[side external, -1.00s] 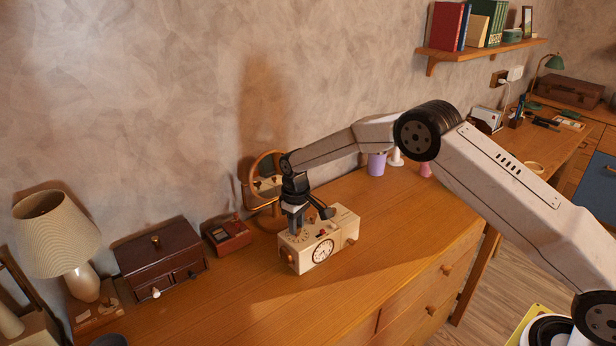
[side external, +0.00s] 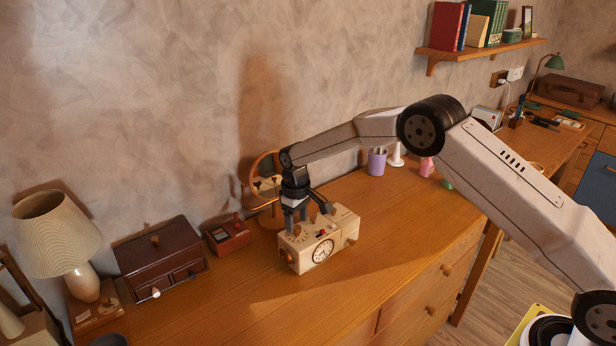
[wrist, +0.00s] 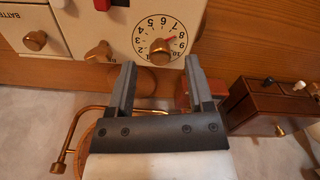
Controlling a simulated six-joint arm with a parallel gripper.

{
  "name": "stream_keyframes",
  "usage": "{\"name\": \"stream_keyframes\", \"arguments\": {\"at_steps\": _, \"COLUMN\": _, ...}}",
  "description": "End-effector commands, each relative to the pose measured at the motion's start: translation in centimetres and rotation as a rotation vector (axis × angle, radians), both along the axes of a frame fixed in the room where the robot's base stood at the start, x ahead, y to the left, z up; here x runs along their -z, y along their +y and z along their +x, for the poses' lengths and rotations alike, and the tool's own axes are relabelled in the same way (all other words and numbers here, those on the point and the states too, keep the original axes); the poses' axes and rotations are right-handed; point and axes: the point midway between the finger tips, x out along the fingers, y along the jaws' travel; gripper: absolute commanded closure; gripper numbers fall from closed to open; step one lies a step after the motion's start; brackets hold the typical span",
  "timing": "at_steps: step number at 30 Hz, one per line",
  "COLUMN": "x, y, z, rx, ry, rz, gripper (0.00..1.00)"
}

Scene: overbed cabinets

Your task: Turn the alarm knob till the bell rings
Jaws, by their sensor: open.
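In the wrist view, a white numbered dial carries a brass knob (wrist: 160,48) with a red pointer mark near 8. My gripper (side external: 311,220) is over the top of the box. The wrist view shows my gripper (wrist: 160,65) open and empty, its two fingers spread to either side below the dial knob. I cannot tell whether a finger touches the box.
A small red box (side external: 228,237) and a dark brown drawer chest (side external: 160,260) stand left of the clock box. A round wooden-framed stand (side external: 262,170) is behind it. A purple cup (side external: 376,162) stands farther right. The dresser's front area is clear.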

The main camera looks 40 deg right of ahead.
Motion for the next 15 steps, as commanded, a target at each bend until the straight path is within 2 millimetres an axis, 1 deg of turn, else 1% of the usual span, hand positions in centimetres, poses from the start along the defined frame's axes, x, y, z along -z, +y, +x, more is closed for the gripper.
{"name": "stream_keyframes", "arguments": {"at_steps": 1, "x": -0.7, "y": 0.0, "z": 0.0, "rx": 0.000, "ry": -0.002, "rz": 0.001, "gripper": 0.33}}
{"name": "stream_keyframes", "arguments": {"at_steps": 9, "x": -4.2, "y": 0.0, "z": 0.0, "rx": 0.000, "ry": -0.002, "rz": 0.001, "gripper": 0.33}}
{"name": "stream_keyframes", "arguments": {"at_steps": 15, "x": -5.8, "y": 0.0, "z": 0.0, "rx": 0.000, "ry": 0.000, "rz": 0.000, "gripper": 0.33}}
